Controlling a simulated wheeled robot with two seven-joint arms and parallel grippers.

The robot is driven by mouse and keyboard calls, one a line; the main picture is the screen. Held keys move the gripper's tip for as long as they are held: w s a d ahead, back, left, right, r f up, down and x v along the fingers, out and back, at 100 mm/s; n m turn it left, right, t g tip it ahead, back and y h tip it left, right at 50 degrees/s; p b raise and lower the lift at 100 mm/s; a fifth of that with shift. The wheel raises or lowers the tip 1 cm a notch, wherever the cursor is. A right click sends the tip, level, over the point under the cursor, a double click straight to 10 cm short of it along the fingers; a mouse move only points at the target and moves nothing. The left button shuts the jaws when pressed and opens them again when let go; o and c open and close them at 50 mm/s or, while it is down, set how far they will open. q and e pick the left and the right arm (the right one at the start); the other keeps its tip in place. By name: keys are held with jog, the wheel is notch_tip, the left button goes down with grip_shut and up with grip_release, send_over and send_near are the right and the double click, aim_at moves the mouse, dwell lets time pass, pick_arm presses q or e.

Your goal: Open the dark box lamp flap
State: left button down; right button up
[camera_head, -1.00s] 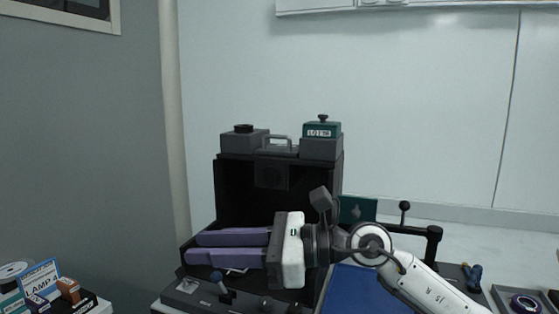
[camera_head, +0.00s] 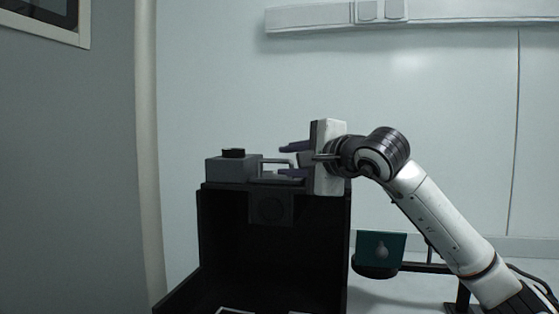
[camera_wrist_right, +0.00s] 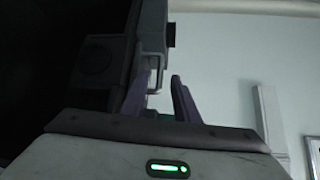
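The dark box (camera_head: 330,240) stands with its black inside open towards me. On its top are a grey block with a black knob (camera_head: 231,168) and a grey handle (camera_head: 275,161). I cannot tell for certain which part is the lamp flap. My right gripper (camera_head: 287,160) is at the top right of the box, its purple fingers apart and pointing left at the handle's level. In the right wrist view its fingers (camera_wrist_right: 160,95) are also apart, with the handle (camera_wrist_right: 155,75) just ahead, close to the left finger. The gripper hides the box's top right. My left gripper is not in view.
A dark green panel with a bulb picture (camera_head: 381,247) stands right of the box, by a black bar. The wall behind is bare below a white rail (camera_head: 430,14). A pale pipe (camera_head: 149,150) runs down at the left.

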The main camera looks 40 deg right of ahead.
aim_at(278, 161)
jog(key=shift+w+d+f, duration=0.1)
jog(key=shift+w+f, duration=0.05)
jog(key=shift+w, duration=0.75)
jog(key=shift+w+f, duration=0.1)
jog(key=shift+w, duration=0.75)
grip_shut()
